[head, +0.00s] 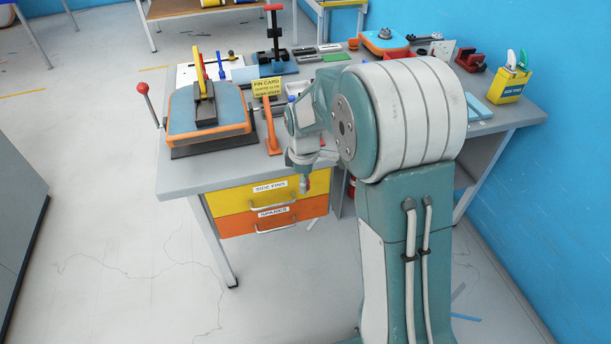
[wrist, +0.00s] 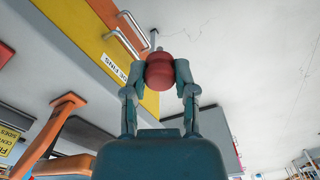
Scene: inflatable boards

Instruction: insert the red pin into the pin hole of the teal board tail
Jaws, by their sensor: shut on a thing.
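The red pin (wrist: 159,72) is between the two fingers of my gripper (wrist: 161,76) in the wrist view; its rounded red body shows, with a small grey tip beyond it. In the head view my gripper (head: 304,181) points down in front of the drawers, below the tabletop, with a bit of red at its end. A board tail (head: 183,112) with a blue-teal top and orange rim sits on the table's left end, up and left of my gripper. A dark block with a yellow fin stands on it. I cannot make out its pin hole. A second teal-and-orange board piece (head: 386,42) lies at the back.
The yellow drawer (head: 235,201) and orange drawer (head: 240,222) are close behind my gripper. An orange post (head: 271,135) with a yellow fin card (head: 266,88) stands right of the left board. A red-knobbed lever (head: 143,88) stands at its left. Open floor lies front left.

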